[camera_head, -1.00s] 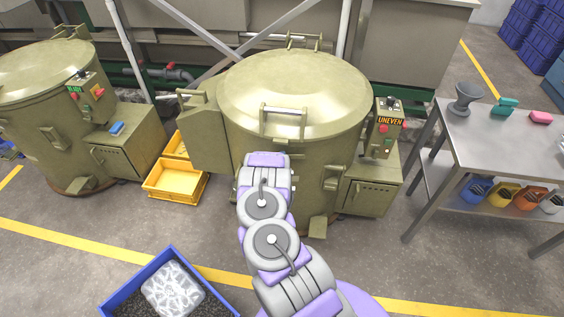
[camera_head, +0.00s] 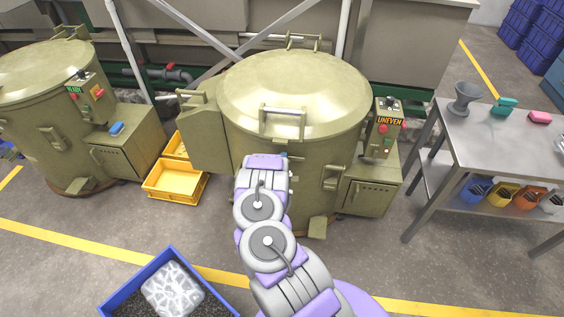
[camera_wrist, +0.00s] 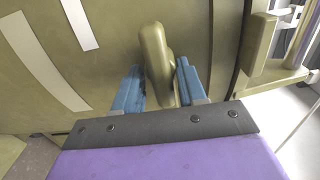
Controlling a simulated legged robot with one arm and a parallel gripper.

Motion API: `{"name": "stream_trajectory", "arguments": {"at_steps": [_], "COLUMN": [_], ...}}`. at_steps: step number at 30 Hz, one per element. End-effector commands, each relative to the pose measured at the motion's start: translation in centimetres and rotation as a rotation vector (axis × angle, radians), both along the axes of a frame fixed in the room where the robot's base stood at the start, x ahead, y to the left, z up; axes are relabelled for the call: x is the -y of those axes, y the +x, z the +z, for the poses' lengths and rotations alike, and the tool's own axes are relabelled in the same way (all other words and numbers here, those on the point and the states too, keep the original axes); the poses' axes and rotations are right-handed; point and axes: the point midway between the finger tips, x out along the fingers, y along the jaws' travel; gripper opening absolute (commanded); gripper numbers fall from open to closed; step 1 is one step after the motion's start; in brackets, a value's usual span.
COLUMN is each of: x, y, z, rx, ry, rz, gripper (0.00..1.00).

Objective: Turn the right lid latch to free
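The middle olive barrel (camera_head: 225,145) has a domed lid (camera_head: 295,85) with a handle at its front rim. A latch (camera_head: 332,178) shows on the barrel's right side in the head view, clear of my arm. In the wrist view, the blue fingers of my gripper (camera_wrist: 158,90) stand apart on either side of a rounded olive lever (camera_wrist: 155,50). A gap shows at the left finger; contact at the right finger is unclear. I cannot tell which latch this lever is. In the head view, my wrist hides the fingers and the lever.
A control box marked UNEVEN (camera_head: 386,125) stands on the barrel's right. A side flap (camera_head: 205,130) sticks out left. Yellow bins (camera_head: 174,180), a blue crate (camera_head: 118,305) and a metal table (camera_head: 520,145) stand around. In the wrist view, an olive bracket (camera_wrist: 258,40) is to the right.

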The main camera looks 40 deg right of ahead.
Motion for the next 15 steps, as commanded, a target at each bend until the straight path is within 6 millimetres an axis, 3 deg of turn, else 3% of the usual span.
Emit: {"name": "stream_trajectory", "arguments": {"at_steps": [6,15], "x": [0.04,-0.27], "y": [-0.11,-0.15], "z": [-0.1,0.09], "rx": [-0.002,0.001], "ry": [0.001,-0.002], "rz": [-0.001,0.002], "gripper": [0.57,0.57]}}
